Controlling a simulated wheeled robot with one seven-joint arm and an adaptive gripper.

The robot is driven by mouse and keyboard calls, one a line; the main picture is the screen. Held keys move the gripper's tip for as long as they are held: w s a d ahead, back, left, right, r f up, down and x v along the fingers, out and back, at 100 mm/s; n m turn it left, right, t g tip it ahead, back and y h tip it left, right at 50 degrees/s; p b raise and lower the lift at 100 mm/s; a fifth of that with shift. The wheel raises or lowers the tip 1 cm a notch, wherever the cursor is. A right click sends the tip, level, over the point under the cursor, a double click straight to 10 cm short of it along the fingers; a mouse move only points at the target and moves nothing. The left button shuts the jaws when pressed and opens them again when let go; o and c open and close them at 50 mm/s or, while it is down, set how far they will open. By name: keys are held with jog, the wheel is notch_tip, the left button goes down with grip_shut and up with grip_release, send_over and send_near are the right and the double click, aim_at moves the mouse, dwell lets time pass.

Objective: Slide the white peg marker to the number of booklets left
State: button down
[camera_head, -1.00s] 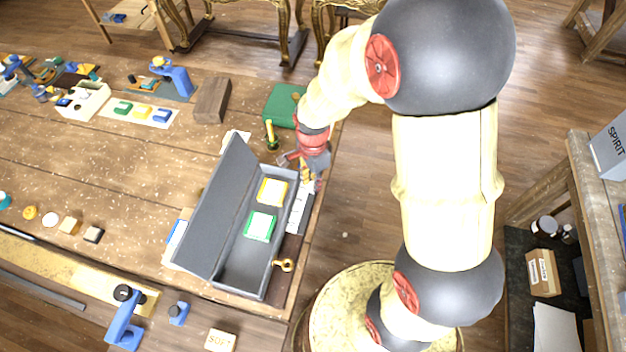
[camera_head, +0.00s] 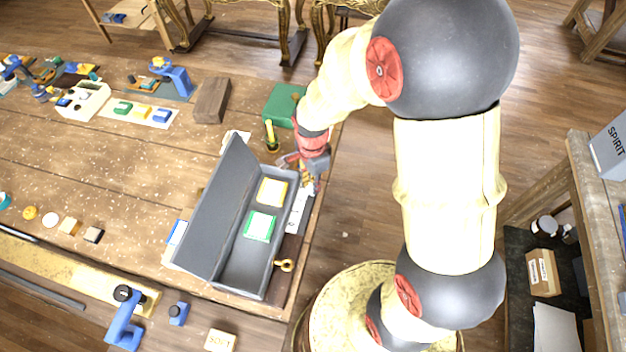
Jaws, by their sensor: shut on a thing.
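My gripper (camera_head: 307,178) is low at the far right corner of an open grey box (camera_head: 231,265) on the workbench. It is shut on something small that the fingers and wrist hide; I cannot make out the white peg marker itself. A narrow white strip (camera_head: 298,209) with faint marks runs along the box's right side, just below my gripper. Inside the box lie a yellow booklet (camera_head: 271,192) and a green booklet (camera_head: 260,226), apart from each other. The box's grey lid (camera_head: 215,205) stands open on the left.
A brass key-like piece (camera_head: 285,265) sticks out at the box's near right. A green box (camera_head: 283,104) and a yellow candle-like stick (camera_head: 270,132) stand behind my gripper. A dark wood block (camera_head: 212,100) lies farther left. The bench's middle left is largely clear.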

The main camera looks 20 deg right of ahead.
aim_at(310, 202)
jog(key=s+a, duration=0.2)
jog(key=shift+s+a+r, duration=0.1)
jog(key=shift+s, duration=0.25)
jog(key=shift+w, duration=0.1)
jog(key=c, duration=1.9)
grip_release()
notch_tip(310, 202, up, 12)
jog(key=shift+f, duration=0.1)
